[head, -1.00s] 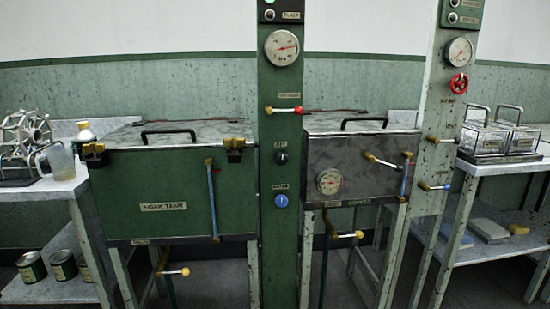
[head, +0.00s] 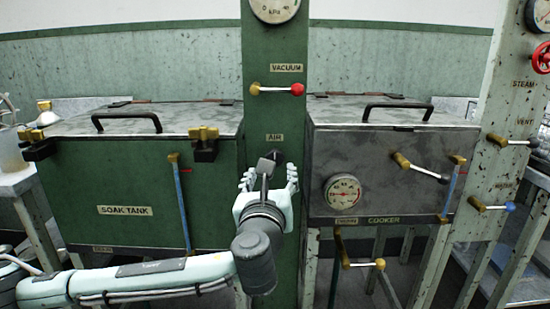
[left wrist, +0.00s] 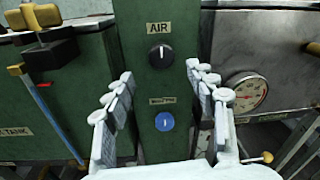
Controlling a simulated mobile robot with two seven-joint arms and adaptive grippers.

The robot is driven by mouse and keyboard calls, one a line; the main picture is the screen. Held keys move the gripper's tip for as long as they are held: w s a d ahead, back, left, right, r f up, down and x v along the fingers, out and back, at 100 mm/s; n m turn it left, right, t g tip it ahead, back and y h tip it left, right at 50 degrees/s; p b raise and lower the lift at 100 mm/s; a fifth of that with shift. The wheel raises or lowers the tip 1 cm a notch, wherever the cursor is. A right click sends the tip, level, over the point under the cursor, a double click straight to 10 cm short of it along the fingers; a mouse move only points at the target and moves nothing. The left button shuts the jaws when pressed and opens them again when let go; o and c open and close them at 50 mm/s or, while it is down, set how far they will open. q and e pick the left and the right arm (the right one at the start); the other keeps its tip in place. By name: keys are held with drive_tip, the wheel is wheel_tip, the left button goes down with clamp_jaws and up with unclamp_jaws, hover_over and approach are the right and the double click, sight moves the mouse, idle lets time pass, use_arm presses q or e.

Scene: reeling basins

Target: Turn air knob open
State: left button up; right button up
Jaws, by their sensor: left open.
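The air knob is a small round black knob (left wrist: 161,56) on the green column, under an AIR label (left wrist: 158,28). A pale mark on it points roughly upward in the left wrist view. In the head view the knob (head: 276,154) is partly hidden behind my gripper. My left gripper (head: 269,175) is open and empty in front of the column, its fingers spread to either side. In the left wrist view the open fingers of the gripper (left wrist: 160,74) frame the column, with the knob just beyond their tips, apparently untouched.
A blue knob (left wrist: 164,122) sits below the air knob. A red-tipped vacuum lever (head: 276,89) is above it. The green soak tank (head: 110,185) stands left and the grey cooker (head: 385,145), with gauge (head: 342,191) and levers, stands right, both close to the column.

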sight(274, 160)
use_arm(q)
drive_tip(key=w, duration=0.7)
drive_tip(key=shift+w+d, duration=0.15)
drive_tip(key=shift+d, duration=0.2)
drive_tip(key=c, duration=1.2)
